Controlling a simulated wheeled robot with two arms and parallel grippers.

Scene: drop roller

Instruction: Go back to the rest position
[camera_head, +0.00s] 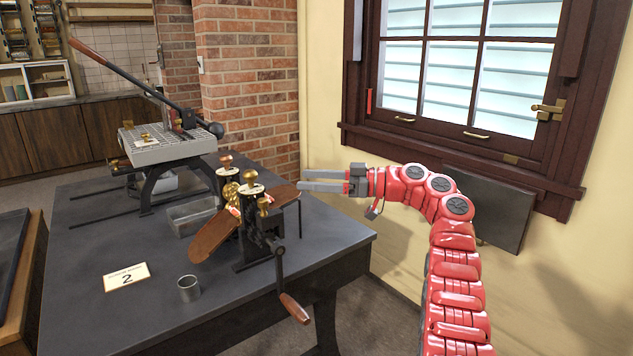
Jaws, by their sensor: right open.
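My right arm is red and comes in from the right. Its gripper (322,181) is open and empty, with two grey fingers pointing left. The fingers are in front of the wall, just right of the drop roller (258,225) in the picture. I cannot tell how far apart they are in depth. The drop roller is a dark machine with brass knobs, sloping wooden boards (213,237) and a wooden-handled crank (293,307) hanging past the table edge. My left gripper is not in view.
The dark table (120,220) holds a lever press (165,150), a metal tray (190,214), a small metal cup (189,288) and a card marked 2 (127,276). A window (465,65) and a dark wall panel (487,212) are behind my right arm. The table's front left is mostly clear.

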